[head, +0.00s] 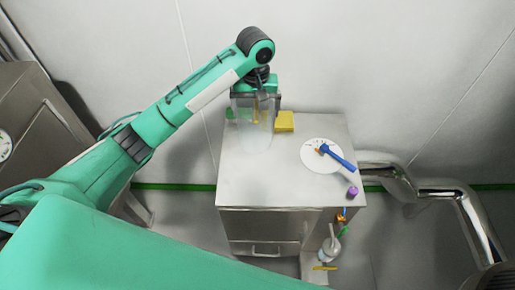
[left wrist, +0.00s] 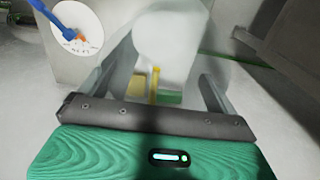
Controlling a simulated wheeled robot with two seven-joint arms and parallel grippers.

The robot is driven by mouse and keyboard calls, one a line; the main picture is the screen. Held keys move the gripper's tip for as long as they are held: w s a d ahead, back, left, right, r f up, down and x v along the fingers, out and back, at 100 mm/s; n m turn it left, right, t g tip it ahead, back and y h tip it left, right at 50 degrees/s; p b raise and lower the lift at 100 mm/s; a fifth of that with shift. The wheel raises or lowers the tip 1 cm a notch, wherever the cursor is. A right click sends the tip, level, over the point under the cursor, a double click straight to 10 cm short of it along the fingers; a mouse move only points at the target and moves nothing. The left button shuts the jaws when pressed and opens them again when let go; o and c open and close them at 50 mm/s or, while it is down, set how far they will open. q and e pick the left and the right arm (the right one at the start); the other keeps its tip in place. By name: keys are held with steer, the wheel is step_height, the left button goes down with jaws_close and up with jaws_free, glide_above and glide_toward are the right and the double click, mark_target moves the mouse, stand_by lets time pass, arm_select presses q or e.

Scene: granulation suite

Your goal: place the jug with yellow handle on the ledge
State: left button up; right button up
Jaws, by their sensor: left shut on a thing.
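A translucent, whitish jug (head: 254,140) with a yellow handle hangs at the end of my left arm, over the back left part of the steel cabinet top (head: 240,185). My left gripper (head: 257,97) is shut on the jug at its handle. In the left wrist view the pale jug body (left wrist: 172,38) shows beyond the fingers, and the yellow handle (left wrist: 155,84) stands between them. I cannot tell whether the jug's base touches the cabinet top. No separate ledge can be made out with certainty. My right gripper is not in view.
A yellow block (head: 285,121) lies right of the jug, and a green block (left wrist: 170,98) lies close by. A white disc (head: 313,163) carries a blue-handled tool (head: 338,158). A purple item (head: 352,192) sits near the right edge. Metal pipes (head: 440,190) run at the right. The front left top is clear.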

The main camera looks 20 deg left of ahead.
arm_select(q)
step_height(320, 180, down, 4)
steer(key=shift+s+f+p, duration=0.15)
steer(key=shift+f+p, duration=0.1)
steer(key=shift+p, duration=0.3)
step_height(320, 180, down, 8)
steer(key=shift+f+p, duration=0.25)
steer(key=shift+p, duration=0.6)
step_height(320, 180, down, 5)
steer(key=shift+r+p, duration=0.2)
steer(key=shift+p, duration=0.3)
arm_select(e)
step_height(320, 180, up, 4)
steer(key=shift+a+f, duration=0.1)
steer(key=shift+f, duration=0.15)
arm_select(q)
steer(key=shift+f, duration=0.1)
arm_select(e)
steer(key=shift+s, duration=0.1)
arm_select(q)
steer(key=o, duration=0.9)
steer(key=shift+o, duration=0.2)
